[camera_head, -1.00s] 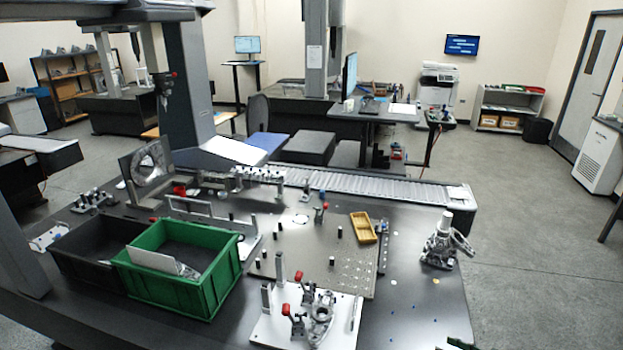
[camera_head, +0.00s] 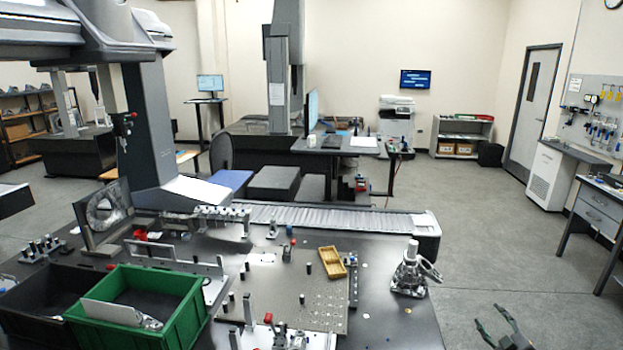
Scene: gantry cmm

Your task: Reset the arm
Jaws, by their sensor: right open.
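My right gripper (camera_head: 491,316) shows at the bottom right. Its two dark fingers point up the picture and stand apart, with only grey floor seen between them. It is to the right of the dark table (camera_head: 395,325), clear of the table's right edge in the picture, and touches nothing that I can see. The rest of the right arm is cut off by the lower frame edge. My left gripper is not in view.
On the table are a green bin (camera_head: 186,322) with a part inside, a black bin (camera_head: 22,312), a perforated plate (camera_head: 318,307), a yellow tray (camera_head: 331,261) and a metal fixture (camera_head: 410,275). A drawer bench (camera_head: 603,205) stands at right. Open floor lies between.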

